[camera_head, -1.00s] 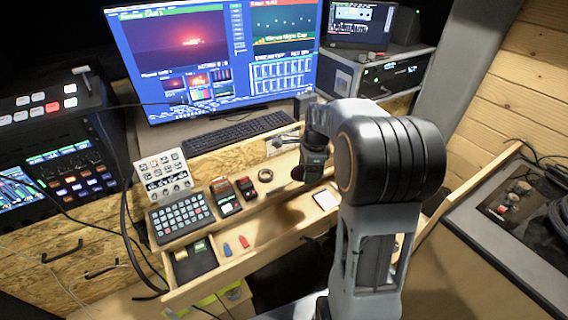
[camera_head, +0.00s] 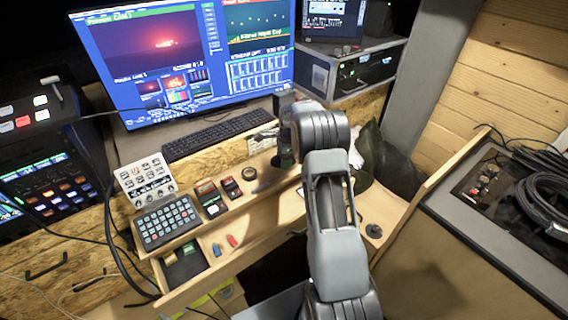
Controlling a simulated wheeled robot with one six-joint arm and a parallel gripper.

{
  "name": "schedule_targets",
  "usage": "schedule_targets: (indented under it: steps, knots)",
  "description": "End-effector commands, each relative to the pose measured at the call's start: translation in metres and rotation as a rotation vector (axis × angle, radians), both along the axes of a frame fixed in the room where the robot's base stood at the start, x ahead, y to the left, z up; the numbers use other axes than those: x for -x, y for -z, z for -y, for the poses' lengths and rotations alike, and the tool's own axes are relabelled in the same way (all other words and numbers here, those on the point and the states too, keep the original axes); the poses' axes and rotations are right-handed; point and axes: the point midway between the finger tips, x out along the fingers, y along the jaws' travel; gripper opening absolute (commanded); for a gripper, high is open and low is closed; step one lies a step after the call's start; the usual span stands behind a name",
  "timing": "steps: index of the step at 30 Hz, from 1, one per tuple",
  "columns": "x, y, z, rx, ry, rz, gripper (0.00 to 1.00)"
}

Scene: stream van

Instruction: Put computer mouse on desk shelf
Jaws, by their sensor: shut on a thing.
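My gripper (camera_head: 283,160) points down above the lower desk surface, right of the keyboard and in front of the monitor. Its fingers are small, dark and partly hidden by my own arm. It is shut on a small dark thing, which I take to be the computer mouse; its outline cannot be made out. The raised desk shelf (camera_head: 215,152), with a rough chipboard front, bears the keyboard (camera_head: 215,135) and the monitor (camera_head: 190,55). The gripper is close to the shelf's front at its right part.
On the lower desk stand a button pad (camera_head: 167,222), a white control panel (camera_head: 147,180), small dark boxes (camera_head: 210,197) and a tape roll (camera_head: 249,173). A dark knob-like thing (camera_head: 374,231) lies right of my arm. A rack unit (camera_head: 365,70) stands at the back right.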

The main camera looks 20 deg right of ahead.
Motion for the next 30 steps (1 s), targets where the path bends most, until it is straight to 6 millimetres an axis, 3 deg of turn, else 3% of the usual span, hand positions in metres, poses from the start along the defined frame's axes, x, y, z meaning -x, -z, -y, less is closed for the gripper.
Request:
schedule_targets:
  steps: [9, 21, 22, 30]
  knots:
    - [-0.003, 0.034, 0.001, 0.0, 0.0, -0.002, 0.4]
    - [-0.003, 0.039, 0.001, 0.0, 0.0, 0.0, 0.4]
    - [-0.003, 0.038, 0.001, 0.0, 0.0, 0.0, 0.67]
    - [-0.003, 0.038, 0.001, 0.0, 0.0, -0.001, 0.9]
